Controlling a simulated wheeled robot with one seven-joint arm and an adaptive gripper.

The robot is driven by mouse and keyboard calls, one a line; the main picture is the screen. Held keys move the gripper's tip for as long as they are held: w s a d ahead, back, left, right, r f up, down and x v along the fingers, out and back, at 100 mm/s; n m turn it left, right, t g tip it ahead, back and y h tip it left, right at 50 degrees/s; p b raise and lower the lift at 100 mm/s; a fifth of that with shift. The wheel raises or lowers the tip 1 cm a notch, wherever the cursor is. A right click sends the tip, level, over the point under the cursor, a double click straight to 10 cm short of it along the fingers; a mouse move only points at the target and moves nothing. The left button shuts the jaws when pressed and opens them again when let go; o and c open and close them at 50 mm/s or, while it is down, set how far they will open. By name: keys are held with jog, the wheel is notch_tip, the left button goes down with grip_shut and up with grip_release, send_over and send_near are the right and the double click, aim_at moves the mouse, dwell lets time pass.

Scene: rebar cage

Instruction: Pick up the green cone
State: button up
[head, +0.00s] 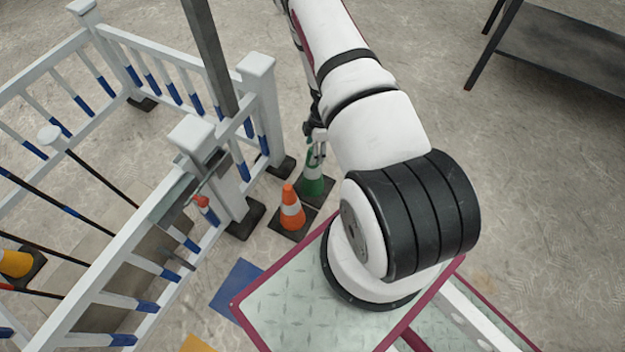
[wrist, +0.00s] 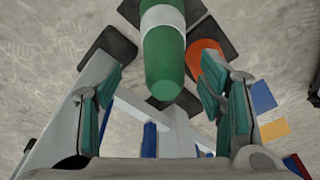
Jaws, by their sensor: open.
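The green cone (head: 313,186) with a white band stands upright on its dark base on the floor, just behind and right of an orange cone (head: 291,210) in the head view. In the wrist view the green cone (wrist: 165,68) is large, its rounded tip pointing toward my gripper (wrist: 164,95). My gripper is open, with its teal-padded fingers on either side of the cone's tip and a visible gap on both sides. In the head view my gripper (head: 316,135) is at the cone's upper part, partly hidden by my arm.
The orange cone (wrist: 205,58) stands close beside the green cone. A white fence (head: 259,100) with blue-banded bars runs along the left. A dark table (head: 565,50) is at the upper right. Blue (head: 238,288) and yellow floor patches lie nearby. Open floor lies behind.

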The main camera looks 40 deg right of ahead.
aim_at(313, 171)
jog(key=f+b, duration=0.1)
jog(key=f, duration=0.1)
jog(key=a+f+b, duration=0.1)
jog(key=f, duration=0.1)
jog(key=shift+f+b, duration=0.4)
jog(key=shift+r, duration=0.1)
grip_shut()
